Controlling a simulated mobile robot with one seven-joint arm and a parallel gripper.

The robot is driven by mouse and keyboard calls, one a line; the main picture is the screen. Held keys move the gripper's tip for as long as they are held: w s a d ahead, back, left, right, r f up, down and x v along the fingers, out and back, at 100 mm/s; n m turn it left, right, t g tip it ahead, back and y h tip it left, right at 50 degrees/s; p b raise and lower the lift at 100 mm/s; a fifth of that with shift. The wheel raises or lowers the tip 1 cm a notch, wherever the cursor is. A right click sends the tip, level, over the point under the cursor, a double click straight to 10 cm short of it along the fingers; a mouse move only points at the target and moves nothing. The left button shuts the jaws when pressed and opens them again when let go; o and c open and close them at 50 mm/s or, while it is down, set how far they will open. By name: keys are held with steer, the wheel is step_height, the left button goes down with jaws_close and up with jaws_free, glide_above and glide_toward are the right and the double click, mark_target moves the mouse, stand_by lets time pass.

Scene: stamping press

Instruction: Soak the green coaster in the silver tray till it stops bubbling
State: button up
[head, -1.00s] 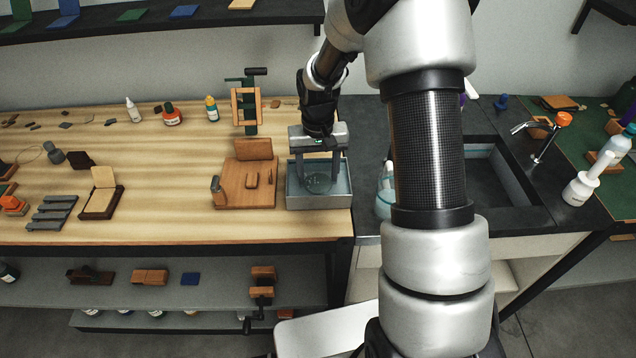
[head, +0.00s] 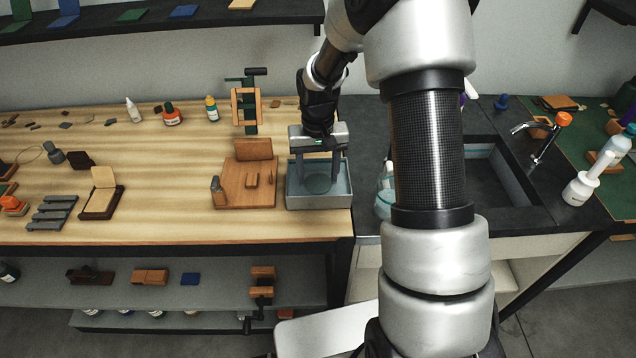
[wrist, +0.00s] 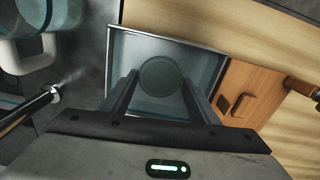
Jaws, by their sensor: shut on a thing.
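The silver tray (head: 318,203) stands at the right end of the wooden bench and holds clear liquid. The round coaster (head: 318,184) looks dark grey-green and lies low inside the tray, seemingly under the liquid. My gripper (head: 318,176) points down into the tray, with its two fingers on either side of the coaster. The wrist view shows the coaster (wrist: 160,77) between the fingertips, shut on it, and the tray's rim (wrist: 170,36) around them. I see no clear bubbles on the coaster now.
A wooden board with upright pieces (head: 243,192) stands close to the tray's left. A glass vessel (head: 384,203) is to its right, partly hidden by my arm. A sink (head: 490,170) and tap (head: 540,138) lie farther right.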

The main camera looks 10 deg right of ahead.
mark_target(318, 183)
step_height(318, 183, up, 7)
steer(key=p, duration=0.4)
steer(key=shift+p, duration=0.3)
stand_by(1.4)
